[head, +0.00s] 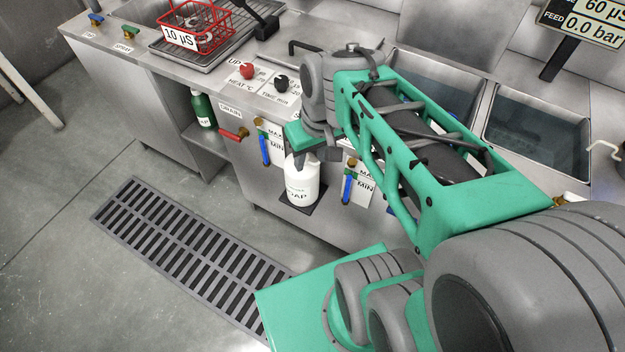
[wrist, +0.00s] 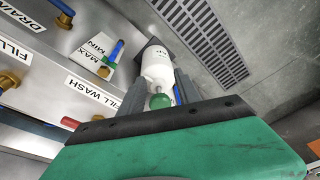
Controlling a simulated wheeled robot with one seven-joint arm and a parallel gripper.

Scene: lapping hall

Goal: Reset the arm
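My gripper (head: 314,156) is at the end of my green and grey arm, in front of the steel sink unit, pointing down over a white soap bottle (head: 303,185). In the wrist view my gripper (wrist: 160,92) has its two grey fingers spread apart. The bottle's green cap (wrist: 160,101) shows between them, with a visible gap to the fingers. The white body (wrist: 157,66) reaches beyond the fingertips. The bottle stands upright on a small dark plate (head: 291,209) at the front of the unit. In the head view my gripper hides the bottle's cap.
Blue-handled valves (head: 347,188) flank the bottle, and a red drain handle (head: 233,134) sticks out to the left. A green bottle (head: 203,108) stands in the recess. A red basket (head: 199,27) is on the counter. Floor around the grate (head: 185,245) is clear.

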